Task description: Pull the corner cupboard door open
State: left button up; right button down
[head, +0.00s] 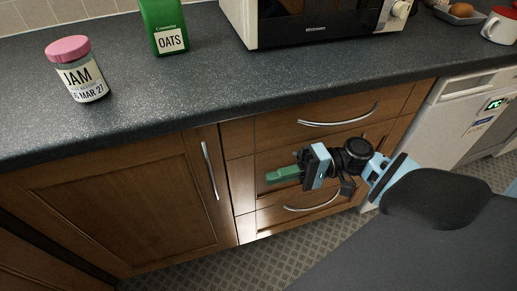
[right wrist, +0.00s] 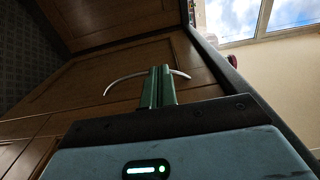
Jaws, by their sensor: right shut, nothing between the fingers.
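The corner cupboard door (head: 115,205) is a brown wooden panel at the left of the head view and looks closed. Its upright curved metal handle (head: 209,170) is near its right edge. My right gripper (head: 268,176) has green fingers, shut and empty, pointing left in front of the drawers. It is to the right of the handle, with a visible gap. In the right wrist view, the shut fingertips (right wrist: 160,70) overlap a curved handle (right wrist: 125,80), seemingly the door's, which passes behind them. My left gripper is not in view.
Drawers with curved handles (head: 340,118) are behind my right gripper. The dark worktop (head: 220,85) overhangs the door and carries a jam jar (head: 76,70), an oats carton (head: 163,25) and a microwave (head: 310,25). A white appliance (head: 455,115) stands at right. Tiled floor (head: 190,270) in front is clear.

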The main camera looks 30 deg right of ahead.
pick_arm(q)
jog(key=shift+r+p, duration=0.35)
jog(key=shift+p, duration=0.05)
pick_arm(e)
jog(key=x, duration=0.9)
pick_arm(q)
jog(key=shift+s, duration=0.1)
pick_arm(e)
jog(key=shift+a, duration=0.15)
dwell(1.4)
